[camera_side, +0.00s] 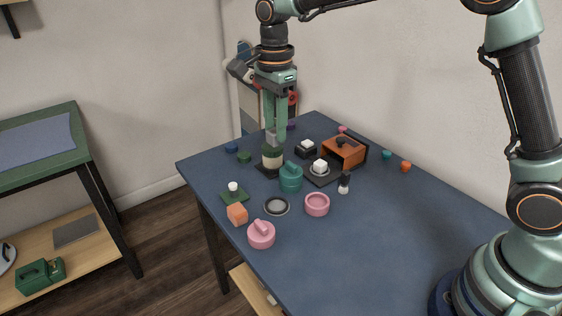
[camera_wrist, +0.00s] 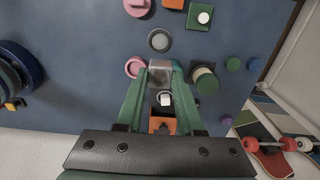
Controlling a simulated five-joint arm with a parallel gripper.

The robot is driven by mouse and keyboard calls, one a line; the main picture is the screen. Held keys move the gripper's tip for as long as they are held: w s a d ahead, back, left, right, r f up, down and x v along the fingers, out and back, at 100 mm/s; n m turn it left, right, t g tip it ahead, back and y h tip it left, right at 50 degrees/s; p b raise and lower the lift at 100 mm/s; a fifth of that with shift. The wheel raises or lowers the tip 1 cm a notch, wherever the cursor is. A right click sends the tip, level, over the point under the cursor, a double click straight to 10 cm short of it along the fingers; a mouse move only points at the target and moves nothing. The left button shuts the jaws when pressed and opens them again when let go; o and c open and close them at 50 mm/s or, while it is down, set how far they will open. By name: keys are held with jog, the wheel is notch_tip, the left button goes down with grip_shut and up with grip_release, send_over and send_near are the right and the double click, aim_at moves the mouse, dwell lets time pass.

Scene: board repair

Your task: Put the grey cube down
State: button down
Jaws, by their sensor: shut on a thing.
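The grey cube (camera_side: 271,138) is held between the two green fingertips of my gripper (camera_side: 276,132) above the back part of the blue table (camera_side: 370,230). In the wrist view the cube (camera_wrist: 160,70) sits at the ends of the fingers, and my gripper (camera_wrist: 157,78) is shut on it. In the side view it overlaps the top of a dark and cream cylinder (camera_side: 272,157). In the wrist view that cylinder (camera_wrist: 205,79) stands apart, to the right of the fingers. The cube's underside is hidden, so I cannot tell its exact height above the table.
A teal lidded pot (camera_side: 291,179) stands near the held cube. A pink ring (camera_side: 317,204), a dark-rimmed disc (camera_side: 276,206) and an orange cube (camera_side: 237,213) lie in front. The table's front right is clear.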

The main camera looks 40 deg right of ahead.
notch_tip(320, 180, down, 18)
jog(key=shift+f, duration=0.2)
jog(key=shift+f, duration=0.15)
dwell(0.4)
jog(key=c, duration=0.5)
grip_release()
jog(key=shift+c, duration=0.2)
notch_tip(320, 180, up, 12)
jog(key=s+d+r+n+t, duration=0.2)
jog(key=s+d+r+n, duration=0.45)
jog(key=r, duration=0.35)
jog(key=s+d+r+n+t, duration=0.1)
jog(key=s+d+n+t, duration=0.2)
jog(key=s+n, duration=0.8)
jog(key=shift+d+t, duration=0.3)
jog(key=shift+d, duration=0.5)
